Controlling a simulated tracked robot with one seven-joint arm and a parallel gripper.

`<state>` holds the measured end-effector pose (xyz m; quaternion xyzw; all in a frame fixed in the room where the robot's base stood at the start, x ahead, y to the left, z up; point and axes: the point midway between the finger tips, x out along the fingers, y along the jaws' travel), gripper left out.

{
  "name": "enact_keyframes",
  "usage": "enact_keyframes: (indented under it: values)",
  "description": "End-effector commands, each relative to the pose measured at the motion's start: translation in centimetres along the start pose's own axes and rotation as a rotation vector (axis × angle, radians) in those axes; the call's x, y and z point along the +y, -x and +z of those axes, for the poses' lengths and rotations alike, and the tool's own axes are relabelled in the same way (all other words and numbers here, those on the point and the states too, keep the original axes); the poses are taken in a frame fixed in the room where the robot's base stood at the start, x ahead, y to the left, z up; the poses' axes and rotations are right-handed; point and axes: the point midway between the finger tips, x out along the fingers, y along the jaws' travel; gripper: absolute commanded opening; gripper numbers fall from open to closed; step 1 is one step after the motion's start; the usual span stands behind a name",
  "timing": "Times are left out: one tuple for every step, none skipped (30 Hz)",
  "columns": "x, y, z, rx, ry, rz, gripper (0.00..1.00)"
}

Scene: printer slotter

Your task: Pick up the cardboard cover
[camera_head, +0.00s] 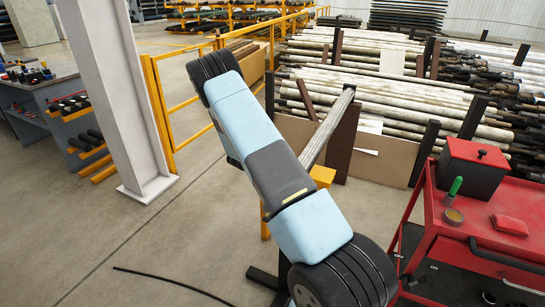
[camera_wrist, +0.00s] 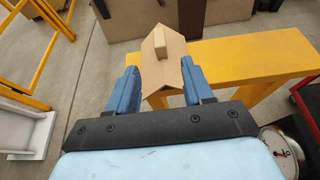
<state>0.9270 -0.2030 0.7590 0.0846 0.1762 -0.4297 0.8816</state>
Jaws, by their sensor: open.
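The cardboard cover (camera_wrist: 166,68) is a small tan folded piece with a block-like grip (camera_wrist: 159,42) on top. In the wrist view it shows at the near end of a yellow stand (camera_wrist: 235,62). My gripper (camera_wrist: 159,75) has two blue fingers, open and spread apart. The cover shows between and beyond the fingertips; I cannot tell whether either finger touches it. In the head view my arm hides the cover and my gripper; only a bit of the yellow stand (camera_head: 322,174) shows behind the arm.
A red cart (camera_head: 460,230) with a red box (camera_head: 472,168) stands at the right. A grey column (camera_head: 115,100) and yellow railing (camera_head: 160,105) are at the left. Stacked pipes (camera_head: 385,95) fill the back. A round dial (camera_wrist: 282,150) is at lower right in the wrist view.

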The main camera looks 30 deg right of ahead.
Motion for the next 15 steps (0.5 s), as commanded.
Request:
enact_keyframes:
  values:
    - [-0.1, -1.0, -0.1, 0.000, 0.000, -0.002, 0.51]
    - [-0.1, -1.6, -0.1, -0.001, 0.000, -0.002, 0.51]
    - [-0.1, -2.3, 0.0, -0.001, 0.000, -0.002, 0.51]
    - [-0.1, -2.8, 0.0, -0.001, -0.001, -0.002, 0.51]
    - [-0.1, -3.3, 0.0, -0.001, -0.001, -0.002, 0.51]
    - [-0.1, -4.0, -0.1, 0.000, 0.000, -0.002, 0.51]
    - [-0.1, -4.4, 0.0, -0.001, -0.001, -0.001, 0.51]
    - [-0.1, -4.8, 0.0, -0.001, -0.002, -0.001, 0.51]
    - [-0.1, -5.3, 0.0, -0.001, -0.002, -0.002, 0.51]
    - [-0.1, -5.6, 0.0, -0.001, -0.002, -0.002, 0.51]
    - [-0.1, -5.9, 0.0, -0.001, -0.002, -0.002, 0.51]
    - [-0.1, -6.1, 0.0, -0.001, -0.002, -0.001, 0.51]
    - [-0.1, -6.3, 0.0, -0.001, -0.002, -0.001, 0.51]
    - [-0.1, -6.4, 0.0, 0.000, -0.002, -0.001, 0.51]
    - [-0.1, -6.5, 0.0, 0.000, -0.002, -0.001, 0.51]
